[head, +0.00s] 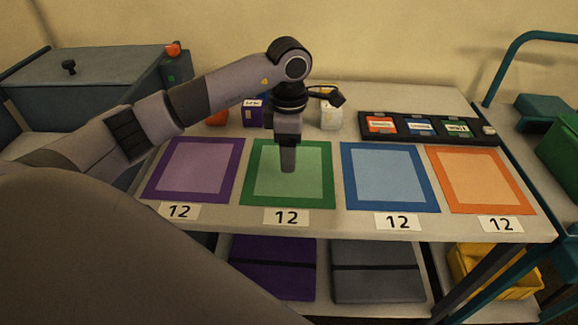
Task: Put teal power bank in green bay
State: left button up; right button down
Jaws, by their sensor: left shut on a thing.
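The green bay (315,186) is a green-bordered square with a paler green middle on the table, second from the left. My left gripper (288,165) points straight down over the left part of this bay. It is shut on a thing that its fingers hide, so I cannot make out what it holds. How far its tips are above the bay is hard to tell. I see no teal power bank lying on the table. My right gripper is not in view.
Purple (193,172), blue (390,178) and orange (480,180) bays flank the green one, all bare. Behind stand a purple box (253,112), a whitish object (331,117) and a black tray (405,141) with labelled compartments. Cards (286,217) reading 12 line the front edge.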

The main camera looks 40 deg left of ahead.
aim_at(289, 179)
pick_arm(q)
notch_tip(289, 179, down, 5)
jog(key=shift+r, duration=0.2)
jog(key=shift+f, duration=0.15)
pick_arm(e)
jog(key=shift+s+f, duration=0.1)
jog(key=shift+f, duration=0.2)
pick_arm(q)
jog(key=shift+f, duration=0.1)
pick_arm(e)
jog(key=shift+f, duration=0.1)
pick_arm(q)
jog(key=shift+f, duration=0.15)
jog(key=o, duration=1.1)
jog(key=shift+o, duration=0.2)
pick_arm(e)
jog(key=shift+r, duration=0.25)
pick_arm(q)
jog(key=shift+r, duration=0.2)
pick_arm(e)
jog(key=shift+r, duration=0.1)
